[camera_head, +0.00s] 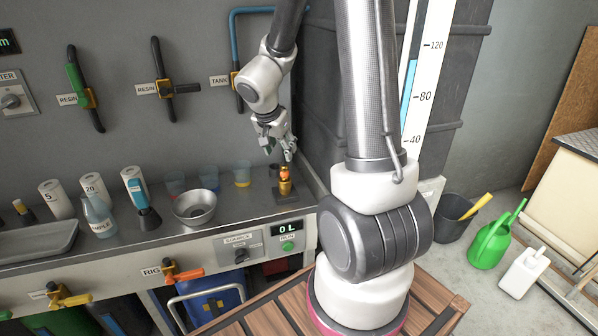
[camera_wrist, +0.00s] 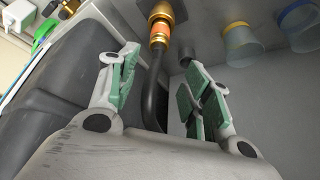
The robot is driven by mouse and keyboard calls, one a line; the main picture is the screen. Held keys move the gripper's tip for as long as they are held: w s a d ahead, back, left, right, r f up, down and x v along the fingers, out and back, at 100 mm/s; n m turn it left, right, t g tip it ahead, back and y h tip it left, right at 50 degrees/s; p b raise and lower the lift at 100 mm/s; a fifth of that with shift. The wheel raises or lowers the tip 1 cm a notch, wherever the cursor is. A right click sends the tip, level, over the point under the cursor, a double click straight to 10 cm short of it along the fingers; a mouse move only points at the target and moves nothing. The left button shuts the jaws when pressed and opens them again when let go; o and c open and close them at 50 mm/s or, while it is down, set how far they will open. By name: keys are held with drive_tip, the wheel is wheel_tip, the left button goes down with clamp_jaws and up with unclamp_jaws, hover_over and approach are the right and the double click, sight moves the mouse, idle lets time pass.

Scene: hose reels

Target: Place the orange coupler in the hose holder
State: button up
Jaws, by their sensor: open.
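The orange coupler (camera_head: 285,173) stands upright at the right end of the counter, on a brass fitting above a small dark block that looks like the hose holder (camera_head: 286,198). The wrist view shows its orange band (camera_wrist: 160,31) between brass parts, with a black hose (camera_wrist: 153,85) running from it toward my gripper. My gripper (camera_head: 277,142) is just above the coupler in the head view. In the wrist view my gripper (camera_wrist: 160,75) has its green-padded fingers spread wide, on either side of the hose and apart from it. How deep the coupler sits is too small to tell.
A metal bowl (camera_head: 195,207), a yellow-based cup (camera_head: 242,174) and a blue-based cup (camera_head: 208,177) stand left of the coupler on the grey counter (camera_head: 250,203). A dark tank (camera_head: 327,90) rises close behind and right. Bottles stand farther left.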

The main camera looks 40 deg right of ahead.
sight(283, 163)
drive_tip(key=shift+s+a+f+g, duration=0.15)
drive_tip(key=shift+s+a+g, duration=0.15)
drive_tip(key=shift+s+a, duration=0.1)
drive_tip(key=x, duration=0.7)
drive_tip(key=shift+f, duration=0.45)
clamp_jaws()
